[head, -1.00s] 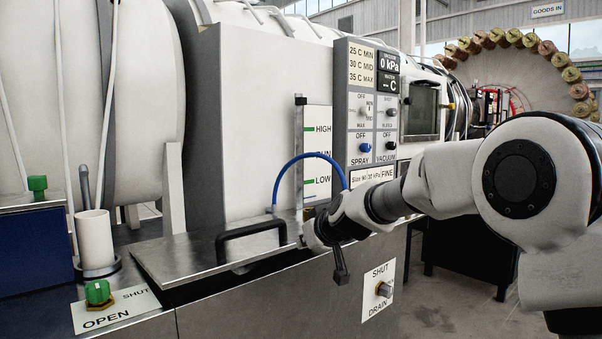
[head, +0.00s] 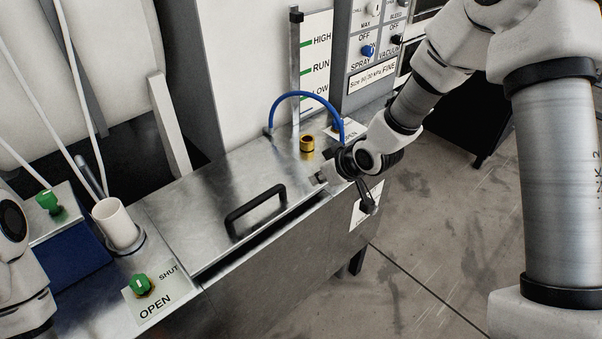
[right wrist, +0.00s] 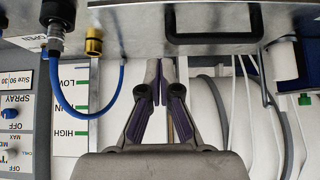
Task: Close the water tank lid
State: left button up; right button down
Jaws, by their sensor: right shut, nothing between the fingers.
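The water tank lid (head: 228,186) is a flat metal plate with a black bar handle (head: 256,211) near its front edge. It lies nearly flat over the tank (head: 290,262), with a dark gap under its front edge. In the right wrist view, the lid (right wrist: 139,22) and its handle (right wrist: 214,40) show along the top. My right gripper (head: 318,178) is at the lid's right end, right of the handle. In the right wrist view, its shut, empty fingers (right wrist: 167,62) point toward the lid, left of the handle. Contact is unclear. My left gripper is out of view.
A brass fitting (head: 307,146) and a blue hose (head: 303,94) stand behind my right gripper. A white cup-like tube (head: 117,224) and a green valve knob (head: 141,284) sit left of the lid. Floor is clear at right (head: 440,240).

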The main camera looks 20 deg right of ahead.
jog(key=p, duration=0.4)
send_over(303, 215)
jog(key=f, duration=1)
jog(key=shift+w+a+f, duration=0.1)
jog(key=shift+w+a, duration=0.1)
jog(key=shift+w, duration=0.15)
jog(key=shift+d+f, duration=0.1)
jog(key=shift+f, duration=0.45)
jog(key=f+b, duration=0.3)
jog(key=shift+s+f, duration=0.3)
jog(key=shift+f, duration=0.1)
jog(key=shift+s+r, duration=0.1)
jog(key=shift+r, duration=0.1)
